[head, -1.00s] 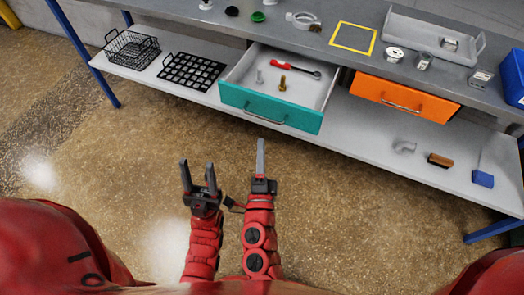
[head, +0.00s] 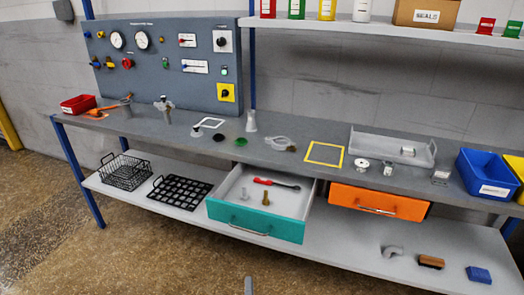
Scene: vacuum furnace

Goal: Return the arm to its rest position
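Only a grey fingertip of my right gripper (head: 248,285) shows, at the bottom edge of the head view, over the floor and below the open teal drawer (head: 255,222). The rest of this gripper and its arm is out of the picture. I cannot tell whether it is open or shut. It is apart from the drawer and the bench. My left gripper and arm are not in view.
The open teal drawer, with a red-handled tool (head: 276,184) and bolts inside, sticks out from the bench (head: 300,163). An orange drawer (head: 379,202) is beside it. The lower shelf (head: 330,245) holds a black wire basket (head: 125,173). The floor in front is clear.

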